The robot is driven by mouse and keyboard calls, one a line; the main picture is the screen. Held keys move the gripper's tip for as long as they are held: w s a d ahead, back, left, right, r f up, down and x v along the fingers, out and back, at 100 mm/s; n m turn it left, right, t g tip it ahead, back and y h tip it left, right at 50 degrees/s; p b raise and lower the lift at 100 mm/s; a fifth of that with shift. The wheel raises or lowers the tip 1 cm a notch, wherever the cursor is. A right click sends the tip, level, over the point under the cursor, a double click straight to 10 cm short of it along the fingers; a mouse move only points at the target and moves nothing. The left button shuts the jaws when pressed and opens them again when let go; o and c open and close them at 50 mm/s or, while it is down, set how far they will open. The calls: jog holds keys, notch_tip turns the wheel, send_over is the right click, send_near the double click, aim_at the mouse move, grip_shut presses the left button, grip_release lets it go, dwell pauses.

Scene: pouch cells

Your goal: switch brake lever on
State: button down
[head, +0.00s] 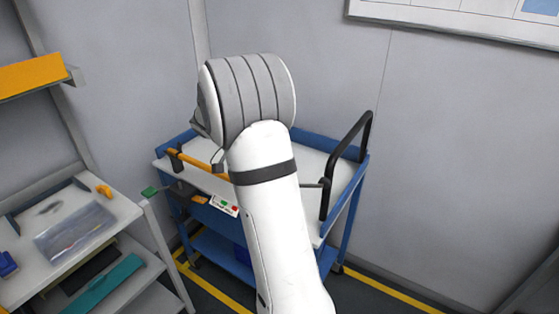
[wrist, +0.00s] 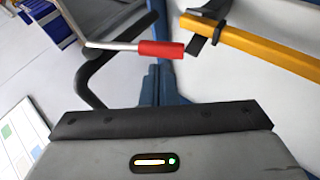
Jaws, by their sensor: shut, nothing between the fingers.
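The brake lever shows in the wrist view as a metal rod with a red grip (wrist: 161,49). It lies roughly level across the upper middle, in front of a black curved tube. My gripper (wrist: 157,72) is shut and empty, its narrow fingers just below the red grip in the picture. Whether they touch the grip I cannot tell. In the head view my white arm covers the middle of the blue cart (head: 349,207), and it hides my gripper.
The cart has a black handle (head: 335,160) at right and an orange bar (head: 175,156) along its near-left side. The orange bar (wrist: 265,45) is also right of the red grip in the wrist view. Walls close the back.

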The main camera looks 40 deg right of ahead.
jog(key=v, duration=1.1)
jog(key=shift+w, duration=0.3)
jog(key=shift+a, duration=0.1)
jog(key=s+a+f+n+t+y, duration=0.2)
jog(key=s+a+n, duration=0.4)
jog(key=s, duration=0.5)
jog(key=s+a+f+n+t+y, duration=0.2)
jog(key=s+a+n+t+y, duration=0.3)
jog(key=s+a, duration=0.4)
jog(key=s+n, duration=0.1)
jog(key=s, duration=0.2)
jog(key=shift+s+a+t, duration=0.15)
jog(key=shift+a+t, duration=0.1)
jog(key=shift+t, duration=0.15)
